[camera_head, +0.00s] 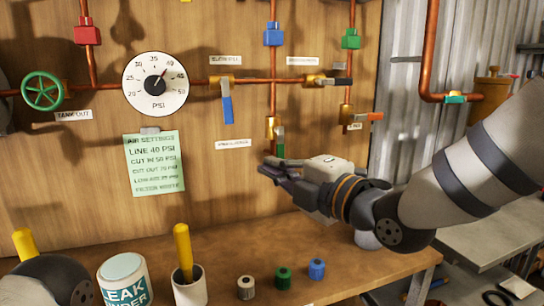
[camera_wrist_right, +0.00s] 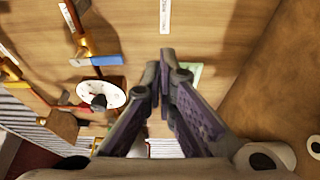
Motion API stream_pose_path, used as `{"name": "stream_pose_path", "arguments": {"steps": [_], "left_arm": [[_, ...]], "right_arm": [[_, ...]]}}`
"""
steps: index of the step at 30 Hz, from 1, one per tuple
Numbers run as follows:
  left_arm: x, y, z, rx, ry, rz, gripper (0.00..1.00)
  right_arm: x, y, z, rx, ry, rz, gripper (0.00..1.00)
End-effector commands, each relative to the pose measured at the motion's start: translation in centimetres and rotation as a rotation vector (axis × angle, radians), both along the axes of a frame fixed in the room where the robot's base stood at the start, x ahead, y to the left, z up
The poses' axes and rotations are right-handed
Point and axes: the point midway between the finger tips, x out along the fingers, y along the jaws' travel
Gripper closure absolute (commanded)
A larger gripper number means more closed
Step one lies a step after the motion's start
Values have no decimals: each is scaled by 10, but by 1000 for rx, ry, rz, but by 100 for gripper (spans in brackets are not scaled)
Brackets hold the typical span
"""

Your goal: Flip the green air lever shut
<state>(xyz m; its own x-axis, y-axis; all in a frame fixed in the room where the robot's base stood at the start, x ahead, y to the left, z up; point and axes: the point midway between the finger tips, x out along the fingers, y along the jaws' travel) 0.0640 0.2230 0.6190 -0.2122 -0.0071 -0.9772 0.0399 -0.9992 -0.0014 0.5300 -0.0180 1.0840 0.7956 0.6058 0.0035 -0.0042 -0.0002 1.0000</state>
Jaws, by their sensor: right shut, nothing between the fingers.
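The green lever (camera_head: 280,143) hangs down from a brass valve (camera_head: 272,127) on the lower middle pipe of the wooden panel. My right gripper (camera_head: 266,168) is just below and slightly left of the lever's lower end, fingers pointing left. Its fingers are shut and empty; they also show in the right wrist view (camera_wrist_right: 165,60). I cannot tell whether they touch the lever. The green lever is not clearly seen in the wrist view. My left gripper is out of view.
A blue lever (camera_head: 227,108) hangs left of the green one, with a black lever (camera_head: 343,81) and an orange lever (camera_head: 375,116) to the right. A gauge (camera_head: 155,84) and a green note (camera_head: 155,164) are at left. Cups and small caps stand on the bench (camera_head: 345,268).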

Motion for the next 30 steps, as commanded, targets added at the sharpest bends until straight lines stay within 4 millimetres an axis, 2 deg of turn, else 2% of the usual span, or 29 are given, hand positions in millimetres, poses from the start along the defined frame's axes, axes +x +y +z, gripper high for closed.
{"name": "stream_pose_path", "arguments": {"steps": [1, 10, 12, 18, 30], "left_arm": [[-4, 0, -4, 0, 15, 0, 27], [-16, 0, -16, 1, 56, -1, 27], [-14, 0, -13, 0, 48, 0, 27], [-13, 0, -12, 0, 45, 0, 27], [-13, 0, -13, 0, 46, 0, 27]], "right_arm": [[10, 7, -7, 0, 7, 1, 100], [62, 46, -7, 1, 10, 0, 100], [64, 28, -2, 4, 6, -4, 100], [70, 8, -2, 2, 4, -2, 100], [71, 5, -2, -1, 3, 0, 100]]}}
